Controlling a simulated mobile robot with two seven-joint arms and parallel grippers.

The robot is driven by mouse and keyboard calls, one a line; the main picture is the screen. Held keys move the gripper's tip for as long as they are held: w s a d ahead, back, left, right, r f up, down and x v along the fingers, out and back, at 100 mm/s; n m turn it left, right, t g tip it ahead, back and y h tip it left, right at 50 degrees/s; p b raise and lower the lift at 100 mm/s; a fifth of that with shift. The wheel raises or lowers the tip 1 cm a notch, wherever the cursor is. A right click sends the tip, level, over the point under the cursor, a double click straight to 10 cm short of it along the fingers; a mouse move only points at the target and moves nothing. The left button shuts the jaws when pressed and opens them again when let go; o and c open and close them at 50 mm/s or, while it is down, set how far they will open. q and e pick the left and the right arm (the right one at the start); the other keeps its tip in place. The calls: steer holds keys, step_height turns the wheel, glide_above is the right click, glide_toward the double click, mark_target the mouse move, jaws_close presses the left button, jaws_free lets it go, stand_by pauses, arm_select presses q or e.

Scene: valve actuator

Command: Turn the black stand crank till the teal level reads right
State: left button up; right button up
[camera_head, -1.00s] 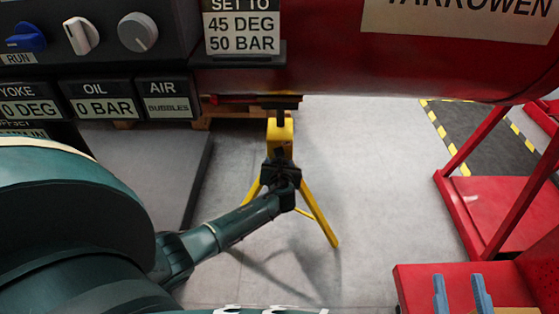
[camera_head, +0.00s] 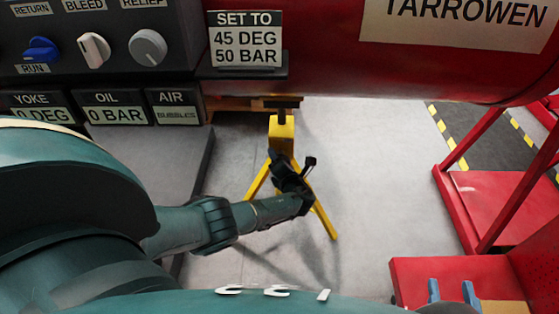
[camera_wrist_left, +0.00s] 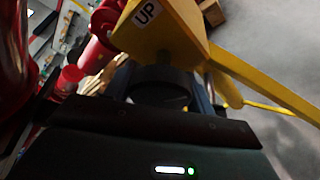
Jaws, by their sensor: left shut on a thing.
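The yellow stand (camera_head: 282,133) stands on the floor under the red cylinder. Its splayed legs show below its head. My left gripper (camera_head: 288,177) comes in from the left and is shut at the black crank on the stand, which it mostly hides. A small black knob (camera_head: 310,161) sticks out to the right of the gripper. In the left wrist view, the yellow stand head (camera_wrist_left: 165,28) with an "UP" label is very close, above a black round part (camera_wrist_left: 160,86) at my gripper. I cannot make out a teal level.
The left panel (camera_head: 110,45) has knobs and readouts: yoke 0 DEG, oil 0 BAR, air BUBBLES. A sign (camera_head: 245,40) says set to 45 DEG, 50 BAR. A red cart (camera_head: 440,267) stands at the lower right. Grey floor (camera_head: 375,190) right of the stand is clear.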

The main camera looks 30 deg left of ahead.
arm_select(q)
steer(key=shift+a+m, duration=0.1)
steer(key=shift+m, duration=0.3)
steer(key=o, duration=1)
steer(key=shift+s, duration=0.1)
arm_select(e)
steer(key=shift+r, duration=0.1)
arm_select(q)
steer(key=shift+s+d+r+p, duration=0.2)
steer(key=shift+d+p, duration=0.1)
steer(key=shift+d, duration=0.1)
steer(key=shift+f+p+v, duration=0.2)
steer(key=shift+p+v, duration=2.6)
steer(key=shift+v, duration=3.35)
arm_select(e)
steer(key=shift+s+d+r+m+g+h, duration=0.4)
steer(key=shift+s+d+r+m+g, duration=0.05)
steer(key=shift+r+m+g, duration=0.15)
steer(key=shift+s+d+r+m+g+h, duration=0.4)
steer(key=shift+r+m+g, duration=0.1)
steer(key=shift+g, duration=0.1)
